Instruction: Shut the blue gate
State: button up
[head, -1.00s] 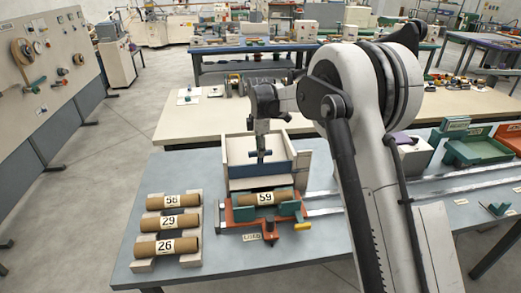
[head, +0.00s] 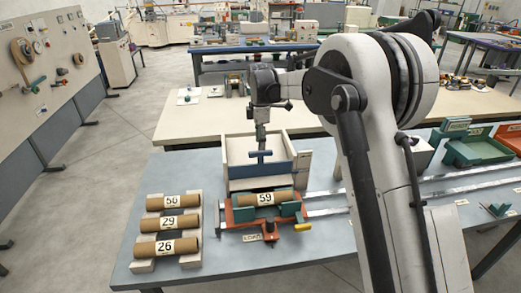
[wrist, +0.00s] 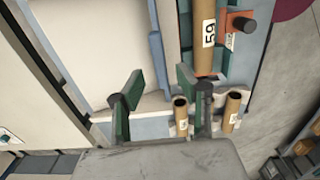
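The blue gate (head: 262,171) is the panel across the front of a white box (head: 230,148), upright in the head view. A small blue T-shaped bar (head: 261,154) shows just above it. In the wrist view a blue strip (wrist: 156,60), seemingly the gate's edge, runs beside the white box floor. My gripper (head: 261,142) hangs over the box, above the bar. Its two teal fingers stand well apart in the wrist view (wrist: 158,75) with nothing between them. I cannot tell whether the fingers touch the bar.
An orange carriage (head: 240,215) holding tube 59 (head: 263,198) stands in front of the gate, on rails (head: 328,211). A rack of three numbered tubes (head: 167,223) stands to the left. Green trays (head: 480,150) stand at the far right. The front table edge is clear.

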notch_tip(320, 180, up, 7)
jog(key=shift+r, duration=0.15)
dwell(0.4)
jog(key=s+d+r+m+t+b, duration=0.1)
jog(key=s+d+r+m, duration=0.25)
jog(key=s, duration=0.35)
jog(key=s+d+r+m+t+b, duration=0.1)
jog(key=s+d+r+m, duration=0.15)
jog(key=s+d, duration=0.35)
jog(key=s+d+r+m+t+b, duration=0.15)
jog(key=s+d+m, duration=0.25)
jog(key=s, duration=0.4)
jog(key=s+d+f+m+t, duration=0.1)
jog(key=s+d+f+m, duration=0.1)
jog(key=s, duration=0.5)
jog(key=s+d+f+m+t+b, duration=0.1)
jog(key=s+d+f+m, duration=0.1)
jog(key=s+f+m, duration=0.2)
jog(key=s+d+f+m+t, duration=0.1)
jog(key=s+d+f+m, duration=0.1)
jog(key=s, duration=0.9)
notch_tip(320, 180, down, 3)
jog(key=shift+d+r+m+t+b, duration=0.1)
jog(key=shift+d+m+t+b, duration=0.3)
jog(key=shift+m, duration=0.5)
